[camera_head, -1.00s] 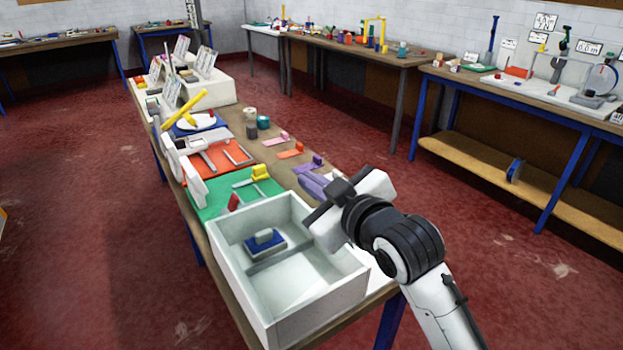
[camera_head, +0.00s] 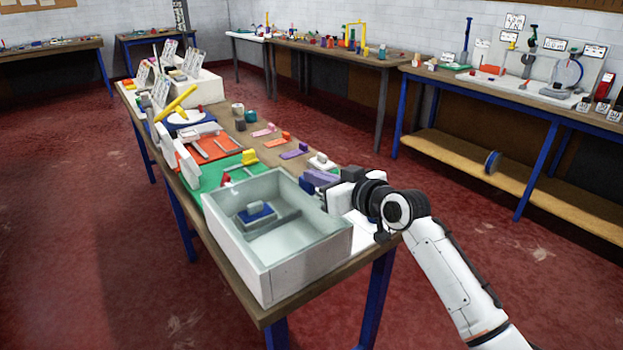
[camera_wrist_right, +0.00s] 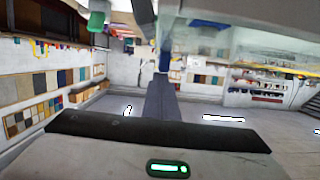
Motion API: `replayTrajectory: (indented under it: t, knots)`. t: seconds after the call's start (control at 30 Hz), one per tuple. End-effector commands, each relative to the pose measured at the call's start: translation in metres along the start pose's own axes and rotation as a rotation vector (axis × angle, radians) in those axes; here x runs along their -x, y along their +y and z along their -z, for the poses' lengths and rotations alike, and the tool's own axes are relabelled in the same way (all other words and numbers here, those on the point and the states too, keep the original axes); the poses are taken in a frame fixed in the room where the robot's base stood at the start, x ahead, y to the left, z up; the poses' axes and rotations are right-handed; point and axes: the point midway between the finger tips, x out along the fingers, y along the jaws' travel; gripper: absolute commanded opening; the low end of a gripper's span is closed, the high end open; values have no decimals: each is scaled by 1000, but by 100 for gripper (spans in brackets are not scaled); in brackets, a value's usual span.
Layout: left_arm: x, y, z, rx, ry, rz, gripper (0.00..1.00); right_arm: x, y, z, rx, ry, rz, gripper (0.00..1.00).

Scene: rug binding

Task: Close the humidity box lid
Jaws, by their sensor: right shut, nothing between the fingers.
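The humidity box (camera_head: 285,280) is a white, open-fronted-free rectangular box at the near end of the long bench. A clear, greenish pane, apparently its lid (camera_head: 290,240), seems to lie across the top at rim height. Through it I see a blue pad with a grey block (camera_head: 257,213) and a dark bar across the inside. My right gripper (camera_head: 326,195) is at the box's right rim; whether it touches is unclear. In the right wrist view its dark fingers (camera_wrist_right: 161,98) are together with nothing between them. My left gripper is out of view.
Behind the box on the bench (camera_head: 265,312) are a green mat (camera_head: 208,192), an orange mat (camera_head: 215,150) and white upright panels (camera_head: 187,165). Small coloured parts lie along the bench's right side. Red floor is open around the bench.

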Motion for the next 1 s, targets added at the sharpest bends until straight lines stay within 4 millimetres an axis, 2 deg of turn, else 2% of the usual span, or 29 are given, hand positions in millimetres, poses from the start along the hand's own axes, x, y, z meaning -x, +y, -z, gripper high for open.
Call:
replayTrajectory:
  t: [0.3, 0.43, 0.57, 0.73, 0.8, 1.0]
  knots:
    - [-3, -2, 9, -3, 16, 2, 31, 0, 1, -6, 0, -12, -1, 0]
    - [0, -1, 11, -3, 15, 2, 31, 1, 1, -2, 0, -13, -1, 0]
    - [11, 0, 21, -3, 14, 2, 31, 5, 0, 14, 1, -10, -2, 0]
    - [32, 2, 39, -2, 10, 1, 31, 13, -1, 50, 2, -2, -2, 0]
    - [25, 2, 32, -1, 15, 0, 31, 25, 0, 36, 2, -4, -3, 0]
    - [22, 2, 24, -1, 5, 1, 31, 64, -1, 38, 4, -1, -3, 0]
